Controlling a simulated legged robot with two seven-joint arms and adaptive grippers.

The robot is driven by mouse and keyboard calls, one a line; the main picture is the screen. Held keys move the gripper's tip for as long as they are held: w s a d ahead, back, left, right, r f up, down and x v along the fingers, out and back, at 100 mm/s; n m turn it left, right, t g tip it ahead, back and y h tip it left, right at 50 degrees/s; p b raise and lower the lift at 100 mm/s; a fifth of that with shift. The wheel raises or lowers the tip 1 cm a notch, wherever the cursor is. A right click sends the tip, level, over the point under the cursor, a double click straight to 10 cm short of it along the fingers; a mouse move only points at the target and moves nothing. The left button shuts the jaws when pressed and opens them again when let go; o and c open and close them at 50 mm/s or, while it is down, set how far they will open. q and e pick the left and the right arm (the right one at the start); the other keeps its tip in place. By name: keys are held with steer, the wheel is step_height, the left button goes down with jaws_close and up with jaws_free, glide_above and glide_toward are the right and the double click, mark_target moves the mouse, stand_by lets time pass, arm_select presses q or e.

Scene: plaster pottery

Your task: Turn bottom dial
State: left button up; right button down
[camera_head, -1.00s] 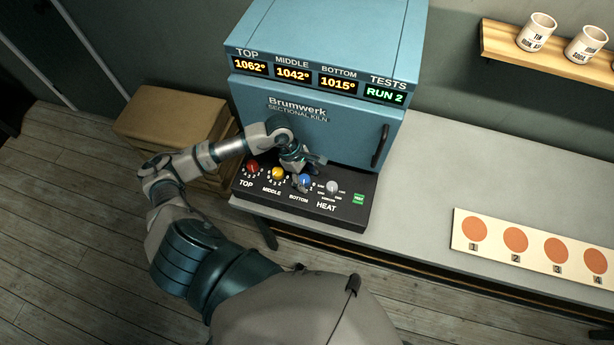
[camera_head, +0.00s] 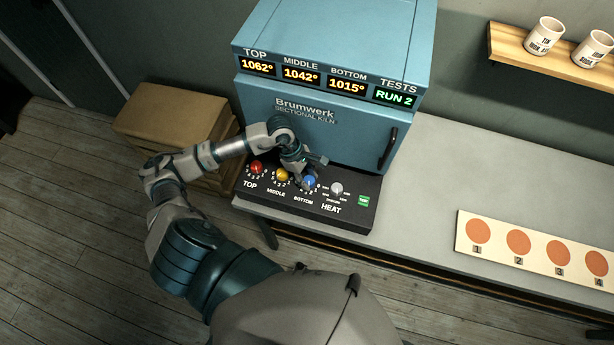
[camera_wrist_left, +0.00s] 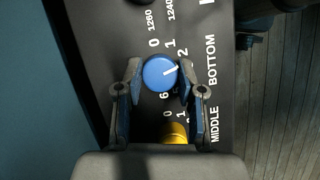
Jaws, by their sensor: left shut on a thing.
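The blue bottom dial (camera_head: 309,182) is on the black control panel of the kiln, between the yellow middle dial (camera_head: 282,175) and the grey heat dial (camera_head: 336,188). In the left wrist view the blue bottom dial (camera_wrist_left: 160,73) has a white pointer line between the 1 and the 2. My left gripper (camera_head: 304,178) is at the blue dial. In the left wrist view its two fingers (camera_wrist_left: 158,80) are shut on the dial from both sides. The yellow dial (camera_wrist_left: 174,133) shows partly below it. My right gripper is not in view.
The blue kiln (camera_head: 330,60) reads TOP 1062, MIDDLE 1042, BOTTOM 1015 and RUN 2. A red top dial (camera_head: 256,167) and a green button (camera_head: 363,201) flank the dials. The grey table (camera_head: 440,180) holds a strip of numbered orange discs (camera_head: 518,242). Two cups stand on a shelf.

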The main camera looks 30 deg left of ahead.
arm_select(q)
steer(key=n+t+b, duration=0.1)
steer(key=n+b, duration=0.1)
steer(key=shift+f+b, duration=0.15)
steer(key=shift+b, duration=0.25)
steer(key=shift+n, duration=0.6)
steer(key=shift+r, duration=0.2)
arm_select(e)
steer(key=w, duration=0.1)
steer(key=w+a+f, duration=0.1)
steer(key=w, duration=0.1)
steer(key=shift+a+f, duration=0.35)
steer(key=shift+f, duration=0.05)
arm_select(q)
steer(key=o, duration=1.1)
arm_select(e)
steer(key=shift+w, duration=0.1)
arm_select(q)
steer(key=shift+o, duration=0.2)
